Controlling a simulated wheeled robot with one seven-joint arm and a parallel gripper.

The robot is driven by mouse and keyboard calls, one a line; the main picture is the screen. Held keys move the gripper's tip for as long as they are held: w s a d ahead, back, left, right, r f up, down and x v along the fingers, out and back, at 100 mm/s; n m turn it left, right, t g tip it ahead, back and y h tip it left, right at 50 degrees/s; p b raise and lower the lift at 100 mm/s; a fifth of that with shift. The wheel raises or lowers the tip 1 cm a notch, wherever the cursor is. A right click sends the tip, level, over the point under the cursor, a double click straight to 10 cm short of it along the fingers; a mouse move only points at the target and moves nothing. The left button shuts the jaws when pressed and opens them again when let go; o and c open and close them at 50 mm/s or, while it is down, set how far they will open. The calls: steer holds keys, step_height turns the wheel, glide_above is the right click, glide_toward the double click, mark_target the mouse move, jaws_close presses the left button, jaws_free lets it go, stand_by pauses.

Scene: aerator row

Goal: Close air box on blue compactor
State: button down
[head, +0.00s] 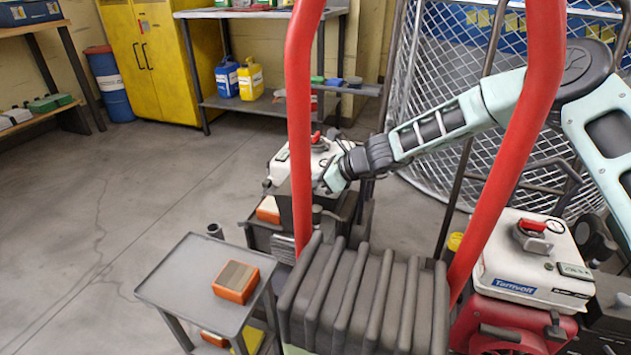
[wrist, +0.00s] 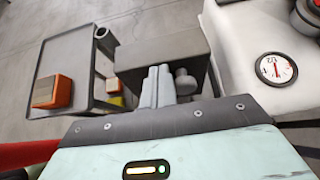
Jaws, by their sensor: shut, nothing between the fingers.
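A machine with a white tank (head: 300,160) and dark housing stands mid-picture in the head view; no blue shows on it. The tank (wrist: 245,45) and its round gauge (wrist: 276,68) fill the right of the wrist view. A dark grey box-like part (wrist: 150,50), seemingly the air box, is beside the tank. My gripper (head: 333,180) is shut and empty beside the tank. Its fingers (wrist: 160,86) appear in front of the dark part; contact cannot be told. A grey knob (wrist: 185,82) is right of them.
A grey cart (head: 180,285) with an orange-and-grey block (head: 236,282) stands left of the machine. A red frame (head: 300,110) and ribbed dark bellows (head: 365,295) stand in front. A red machine (head: 505,325) with a white tank is at right. The floor at left is clear.

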steer(key=a+p, duration=0.1)
steer(key=w+a+r+p, duration=0.1)
steer(key=a+p, duration=0.1)
steer(key=shift+w+a+r, duration=0.15)
steer(key=shift+a+r, duration=0.1)
steer(key=shift+r, duration=0.05)
steer(key=shift+w+a+f, duration=0.2)
steer(key=shift+w+a, duration=0.05)
steer(key=shift+a, duration=0.2)
steer(key=shift+p, duration=0.3)
